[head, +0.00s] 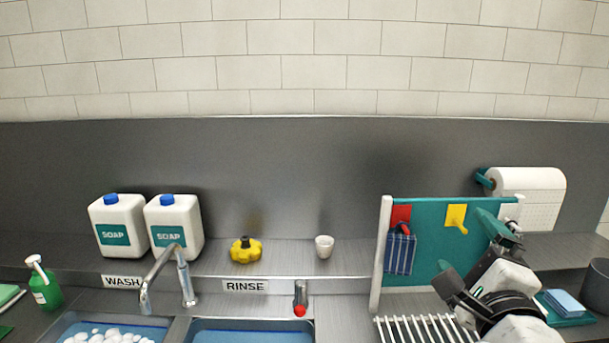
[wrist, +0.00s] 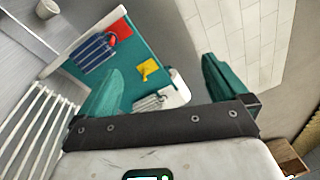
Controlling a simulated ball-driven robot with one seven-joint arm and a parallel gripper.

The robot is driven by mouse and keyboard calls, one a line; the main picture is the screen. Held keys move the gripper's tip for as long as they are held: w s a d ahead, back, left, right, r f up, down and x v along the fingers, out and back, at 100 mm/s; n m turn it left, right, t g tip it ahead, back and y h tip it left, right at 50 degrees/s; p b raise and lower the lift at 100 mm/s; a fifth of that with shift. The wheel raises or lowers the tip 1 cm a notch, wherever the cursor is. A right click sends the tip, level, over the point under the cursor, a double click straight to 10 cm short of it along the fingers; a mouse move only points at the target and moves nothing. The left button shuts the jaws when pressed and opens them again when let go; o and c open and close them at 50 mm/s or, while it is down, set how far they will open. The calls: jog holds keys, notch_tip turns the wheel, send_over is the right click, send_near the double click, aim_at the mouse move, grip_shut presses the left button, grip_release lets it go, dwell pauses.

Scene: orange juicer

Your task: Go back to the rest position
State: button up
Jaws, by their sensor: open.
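My gripper (head: 463,240) is at the right of the head view, in front of the teal board (head: 430,215). Its two teal fingers are spread apart with nothing between them. In the wrist view my gripper (wrist: 163,75) also shows open and empty. The teal board (wrist: 137,55) lies beyond the fingers there. A red hook (head: 401,214) holds a blue striped cloth (head: 400,254). A yellow hook (head: 456,217) beside it looks bare, close to my fingers in the head view. I cannot tell whether a finger touches the board.
A white drying rack (head: 425,329) stands below the board. A paper towel roll (head: 527,190) is behind at right. A white cup (head: 324,247) and a yellow knob-shaped thing (head: 245,250) stand on the ledge. A faucet (head: 165,276) rises by the sinks at left.

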jog(key=s+d+f+n+g+y, duration=0.1)
jog(key=s+d+f+n+g, duration=0.2)
jog(key=f+n, duration=0.55)
jog(key=s+d+f+n+g, duration=0.2)
jog(key=s+f+n+g, duration=0.2)
jog(key=f+n, duration=0.45)
jog(key=s+f+n+g+b, duration=0.3)
jog(key=s+f+g+b, duration=0.2)
jog(key=s+f, duration=0.8)
jog(key=s+a+f+n+g+y+b, duration=0.1)
jog(key=s+f+n+g+b, duration=0.2)
jog(key=s+f, duration=1)
notch_tip(320, 180, down, 8)
jog(key=g+b, duration=0.2)
jog(key=shift+s+a+g, duration=0.15)
jog(key=shift+a+g, duration=0.1)
jog(key=shift+g, duration=0.05)
